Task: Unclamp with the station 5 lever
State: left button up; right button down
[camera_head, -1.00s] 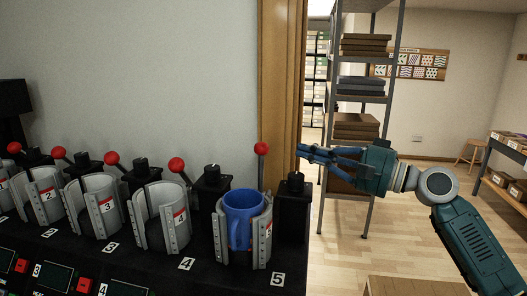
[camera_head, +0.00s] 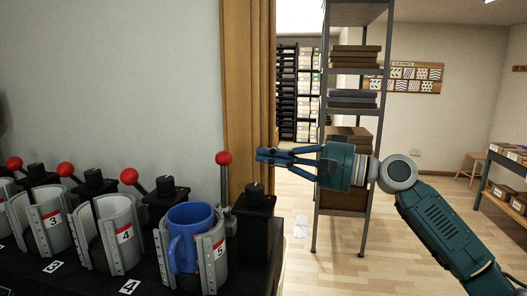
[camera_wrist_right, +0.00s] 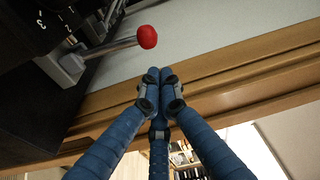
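The station 5 lever stands nearly upright behind the station 5 clamp (camera_head: 218,258), with a red ball knob (camera_head: 224,158) on top. The knob and its metal shaft also show in the wrist view (camera_wrist_right: 147,37). A blue mug (camera_head: 190,238) stands upright inside the clamp's grey jaws. My right gripper (camera_head: 262,155) points left at about knob height, a little right of the knob and apart from it. In the wrist view its blue fingers (camera_wrist_right: 160,78) meet at the tips with nothing between them. My left gripper is not in view.
A black post with a knob (camera_head: 255,215) stands right of the station 5 lever. Stations 4 (camera_head: 115,250) and 3 (camera_head: 45,238) are to the left, empty, their levers tilted left. A wooden door frame (camera_head: 250,100) stands behind. A metal shelf (camera_head: 322,200) is farther back.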

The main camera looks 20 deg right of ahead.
aim_at(224, 182)
jog(key=p+x, duration=0.1)
jog(key=x, duration=0.3)
jog(key=p+x, duration=0.1)
jog(key=x, duration=0.1)
jog(key=shift+a+r+p, duration=0.2)
jog(key=shift+r+p, duration=0.1)
jog(key=shift+p, duration=0.05)
jog(key=shift+w+a+f, duration=0.2)
jog(key=shift+w+a, duration=0.3)
jog(key=shift+w, duration=0.05)
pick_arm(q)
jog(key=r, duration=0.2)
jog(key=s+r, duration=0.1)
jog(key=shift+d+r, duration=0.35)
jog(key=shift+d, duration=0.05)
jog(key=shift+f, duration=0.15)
pick_arm(e)
jog(key=shift+s, duration=0.1)
